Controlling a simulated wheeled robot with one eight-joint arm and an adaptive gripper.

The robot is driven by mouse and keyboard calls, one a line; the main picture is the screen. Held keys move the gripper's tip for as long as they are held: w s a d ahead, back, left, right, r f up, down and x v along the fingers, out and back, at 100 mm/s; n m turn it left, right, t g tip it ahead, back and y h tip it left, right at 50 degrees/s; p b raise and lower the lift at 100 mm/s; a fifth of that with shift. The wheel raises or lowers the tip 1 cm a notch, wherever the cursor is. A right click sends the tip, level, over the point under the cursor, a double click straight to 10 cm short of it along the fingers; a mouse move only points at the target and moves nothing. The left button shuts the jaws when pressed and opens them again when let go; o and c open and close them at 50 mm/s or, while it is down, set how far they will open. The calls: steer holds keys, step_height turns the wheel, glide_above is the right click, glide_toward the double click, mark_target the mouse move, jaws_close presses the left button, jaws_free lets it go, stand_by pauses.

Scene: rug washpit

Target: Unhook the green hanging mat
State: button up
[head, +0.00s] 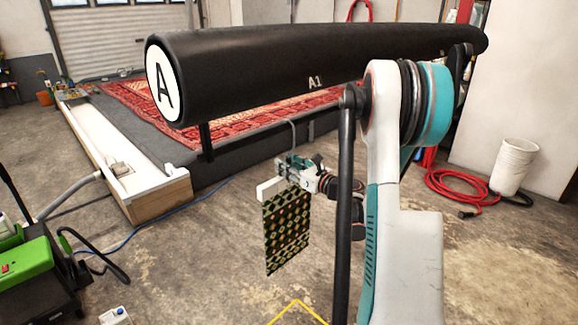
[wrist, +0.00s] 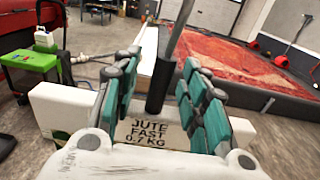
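The green mat (head: 287,232), dark green with a pale and reddish diamond pattern, hangs below a white bar (head: 268,188). A thin grey hook (head: 293,135) comes down above the bar. My gripper (head: 288,168) is at the bar, coming from the right. In the wrist view the white bar (wrist: 68,108) spans behind my fingers and carries a label (wrist: 155,131) reading "JUTE FAST 0.7 KG". My gripper (wrist: 159,62) is open, with a dark sleeve (wrist: 160,85) on a grey rod between its fingers. Contact with the bar is unclear.
A large black roller (head: 310,70) marked A and A1 crosses above the mat. A red patterned rug (head: 225,115) lies behind. A white trough (head: 110,160), a green machine (head: 25,265), a red hose (head: 450,180) and a white bucket (head: 514,165) stand around.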

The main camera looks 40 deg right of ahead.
jaws_close()
steer(key=shift+r, duration=0.1)
steer(key=shift+r+p, duration=1.25)
steer(key=shift+r, duration=0.85)
steer(key=s+d+b, duration=0.1)
steer(key=s+b, duration=0.1)
steer(key=s, duration=1.3)
steer(key=shift+d, duration=0.1)
stand_by(0.7)
